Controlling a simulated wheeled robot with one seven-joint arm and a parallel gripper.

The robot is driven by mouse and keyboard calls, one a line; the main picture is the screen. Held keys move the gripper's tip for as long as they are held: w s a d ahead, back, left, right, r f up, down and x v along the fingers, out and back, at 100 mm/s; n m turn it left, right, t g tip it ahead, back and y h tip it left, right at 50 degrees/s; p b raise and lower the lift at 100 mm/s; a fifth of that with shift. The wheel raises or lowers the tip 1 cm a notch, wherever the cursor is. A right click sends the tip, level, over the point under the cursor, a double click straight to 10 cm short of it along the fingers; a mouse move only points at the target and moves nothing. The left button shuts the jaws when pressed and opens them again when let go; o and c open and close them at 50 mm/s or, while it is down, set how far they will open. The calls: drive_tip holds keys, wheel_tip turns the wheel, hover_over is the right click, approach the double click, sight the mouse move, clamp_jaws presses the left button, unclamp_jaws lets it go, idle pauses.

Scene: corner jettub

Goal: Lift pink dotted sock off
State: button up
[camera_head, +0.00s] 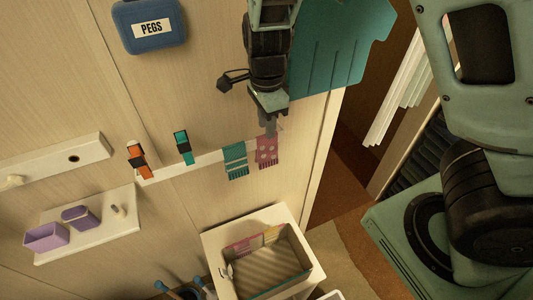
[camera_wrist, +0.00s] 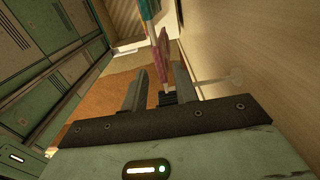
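The pink dotted sock (camera_head: 267,151) hangs from the pale wall rail (camera_head: 205,159), to the right of a teal striped sock (camera_head: 236,161). My gripper (camera_head: 270,130) is at the sock's top edge in the head view. In the wrist view my gripper (camera_wrist: 160,74) has its two fingers apart, with the pink sock (camera_wrist: 163,55) hanging between or just beyond them. A small dark ridged piece (camera_wrist: 167,98) shows between the fingers; I cannot tell whether it is a peg. Neither finger clearly presses on the sock.
An orange clip (camera_head: 138,160) and a teal clip (camera_head: 183,147) sit on the rail to the left. An open-topped box (camera_head: 264,258) stands below the socks. A blue PEGS case (camera_head: 150,25) and a large teal garment (camera_head: 335,50) hang above. A shelf (camera_head: 85,240) holds purple containers.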

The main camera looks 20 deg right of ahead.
drive_tip(key=shift+f+b, duration=2.5)
drive_tip(key=shift+f, duration=0.05)
drive_tip(key=c, duration=0.6)
wheel_tip(320, 180, up, 11)
drive_tip(key=p, duration=1.2)
drive_tip(key=shift+r+p, duration=0.65)
drive_tip(key=shift+r, duration=0.65)
